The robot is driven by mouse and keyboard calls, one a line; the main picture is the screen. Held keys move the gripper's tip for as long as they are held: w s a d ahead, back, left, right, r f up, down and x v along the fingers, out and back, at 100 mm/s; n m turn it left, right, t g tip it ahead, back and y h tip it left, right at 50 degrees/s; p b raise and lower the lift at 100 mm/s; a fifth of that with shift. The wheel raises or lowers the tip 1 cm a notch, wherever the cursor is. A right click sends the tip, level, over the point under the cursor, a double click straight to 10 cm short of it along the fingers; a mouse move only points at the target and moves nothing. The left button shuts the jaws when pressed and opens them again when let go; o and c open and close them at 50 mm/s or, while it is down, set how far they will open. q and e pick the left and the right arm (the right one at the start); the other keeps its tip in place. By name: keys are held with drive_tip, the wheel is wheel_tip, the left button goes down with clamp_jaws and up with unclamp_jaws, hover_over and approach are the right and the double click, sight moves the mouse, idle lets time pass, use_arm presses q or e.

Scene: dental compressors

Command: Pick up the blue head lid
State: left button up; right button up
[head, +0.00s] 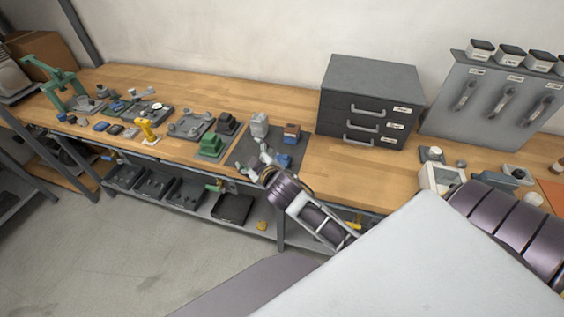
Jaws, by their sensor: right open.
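A small blue piece (284,160), which looks like the blue head lid, lies on a dark mat (296,145) on the wooden bench. My right gripper (254,160) is open over the front left part of this mat, just left of the blue piece. I see nothing between its fingers. Whether the fingers touch the mat is too small to tell. My right wrist covers the mat's front edge. My left gripper is not in view.
A grey compressor part (260,125) and a brown-and-blue block (292,133) stand at the back of the mat. A green-topped part (211,144) is to its left. A grey drawer cabinet (368,100) stands to the right. Bare bench lies before the cabinet.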

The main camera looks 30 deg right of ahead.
drive_tip(key=w+a+r+n+t+y, duration=0.2)
drive_tip(key=a+r+n+t+y, duration=0.15)
drive_tip(key=a+r+n, duration=0.35)
drive_tip(key=w+a+r+n+t+y, duration=0.25)
drive_tip(key=r+n+y, duration=0.2)
drive_tip(key=r, duration=0.45)
drive_tip(key=s+a+r+n+g+y, duration=0.1)
drive_tip(key=s+a+n+g+y, duration=0.1)
drive_tip(key=a+n+g+y, duration=0.55)
drive_tip(key=s+a+n+g+y, duration=0.2)
drive_tip(key=n+g+y, duration=0.2)
drive_tip(key=n, duration=0.7)
drive_tip(key=d+f+n+g+h, duration=0.7)
drive_tip(key=d+f+n+h, duration=0.15)
drive_tip(key=f, duration=0.35)
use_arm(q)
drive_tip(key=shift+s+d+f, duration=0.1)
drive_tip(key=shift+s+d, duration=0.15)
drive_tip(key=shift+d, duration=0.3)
use_arm(e)
drive_tip(key=d+g+h, duration=0.1)
drive_tip(key=d+h, duration=0.9)
drive_tip(key=d, duration=1.2)
drive_tip(key=shift+d+r+m+g, duration=0.2)
drive_tip(key=shift+d+m+g, duration=0.15)
drive_tip(key=shift+m, duration=0.1)
